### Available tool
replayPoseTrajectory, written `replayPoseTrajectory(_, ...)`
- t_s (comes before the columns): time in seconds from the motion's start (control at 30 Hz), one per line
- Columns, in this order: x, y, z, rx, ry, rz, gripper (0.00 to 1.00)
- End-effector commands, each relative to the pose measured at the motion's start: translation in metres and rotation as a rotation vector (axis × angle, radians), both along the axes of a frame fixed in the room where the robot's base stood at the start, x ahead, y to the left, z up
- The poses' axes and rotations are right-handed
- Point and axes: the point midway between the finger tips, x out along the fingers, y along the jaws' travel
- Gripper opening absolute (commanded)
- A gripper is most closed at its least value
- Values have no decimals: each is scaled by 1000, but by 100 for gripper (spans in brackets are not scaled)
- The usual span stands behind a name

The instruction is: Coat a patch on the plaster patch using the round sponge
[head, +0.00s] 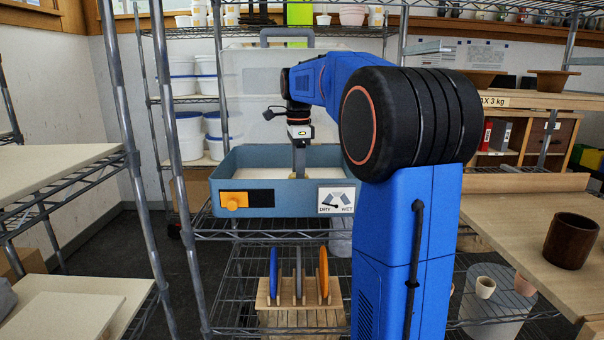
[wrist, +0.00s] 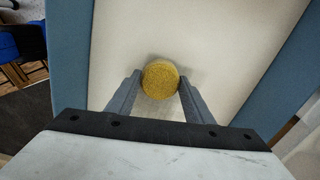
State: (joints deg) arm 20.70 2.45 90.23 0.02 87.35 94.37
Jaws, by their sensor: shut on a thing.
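The round sponge (wrist: 160,80) is a yellow, grainy disc between my gripper's fingertips in the wrist view. My gripper (wrist: 158,84) is shut on it. In the head view my gripper (head: 299,172) points down into a blue-grey tray (head: 275,210), and the sponge is hidden there. The pale, flat plaster patch (wrist: 112,62) fills the tray floor beneath the sponge; its surface also shows in the head view (head: 252,173). A slightly darker area lies around the sponge, shadow or damp, I cannot tell which. Whether the sponge touches the plaster I cannot tell.
A raised clear lid (head: 255,85) stands behind. A wooden rack (head: 300,300) with coloured discs is below. A brown cup (head: 571,241) stands on the right bench. Wire shelf posts flank the tray.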

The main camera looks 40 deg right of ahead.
Motion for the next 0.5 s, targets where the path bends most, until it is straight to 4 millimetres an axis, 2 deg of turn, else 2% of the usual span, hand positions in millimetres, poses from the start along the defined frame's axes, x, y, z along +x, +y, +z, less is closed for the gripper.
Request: replayPoseTrajectory(0.5,19,28,-2,0,1,1,29)
